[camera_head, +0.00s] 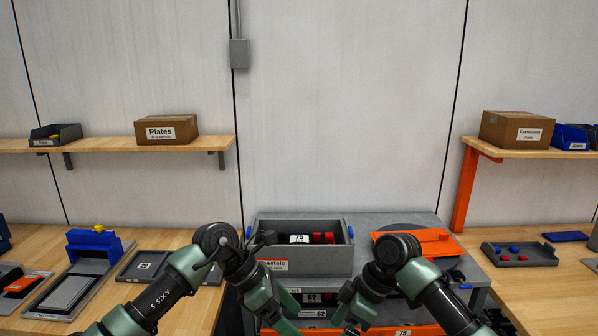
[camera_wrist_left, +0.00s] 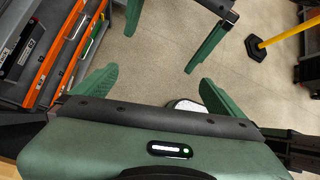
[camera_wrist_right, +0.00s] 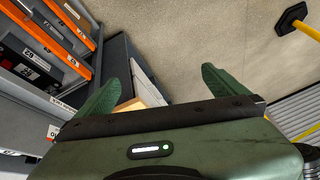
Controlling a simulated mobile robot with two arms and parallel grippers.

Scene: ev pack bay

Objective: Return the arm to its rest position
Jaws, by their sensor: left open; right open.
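My left arm (camera_head: 178,277) and my right arm (camera_head: 432,292) reach in from the bottom of the head view, bent, with their forearms pointing down in front of the grey bench. My left gripper (camera_wrist_left: 155,85) is open and empty, its green fingers apart over the floor in the left wrist view. My right gripper (camera_wrist_right: 160,82) is open and empty in the right wrist view. Green fingers of the other gripper also show at the top of the left wrist view. Both grippers are low and largely cut off in the head view.
A grey bin (camera_head: 300,262) with dark and red parts stands on the bench (camera_head: 378,222). Beside it is an orange tray (camera_head: 428,243). Wooden tables flank the bench, holding a blue fixture (camera_head: 95,245) and a dark tray (camera_head: 520,259). Drawers (camera_wrist_left: 62,50) are close left. A yellow post (camera_wrist_left: 285,36) stands on open floor.

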